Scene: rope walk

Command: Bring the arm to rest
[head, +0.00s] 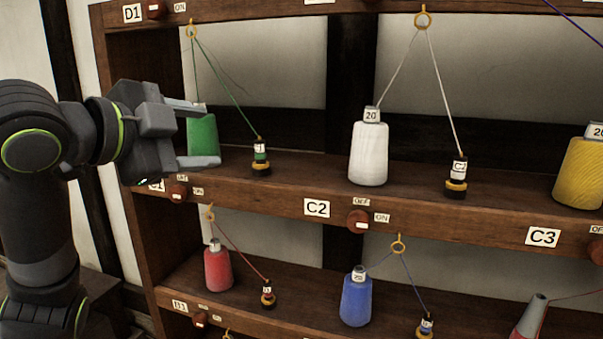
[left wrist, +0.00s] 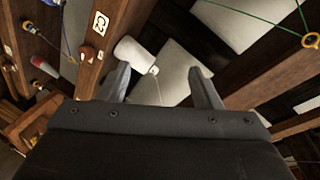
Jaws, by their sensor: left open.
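My left gripper (head: 192,134) is at the left of the upper shelf in the head view, its two fingers apart, one above the other. It appears in front of the green spool (head: 203,136) and hides part of it; I cannot tell if they touch. In the left wrist view both fingers (left wrist: 163,85) are spread with nothing held between them. The white spool (left wrist: 133,53) shows beyond them there. It also stands upright on the shelf in the head view (head: 369,153). My right gripper is not in view.
The wooden rack (head: 330,177) has shelves with labels and red knobs (head: 358,220). Threads run from spools up through rings to small bobbins (head: 261,158). A yellow spool (head: 578,170) is at right. Red (head: 217,268) and blue (head: 356,300) spools stand below.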

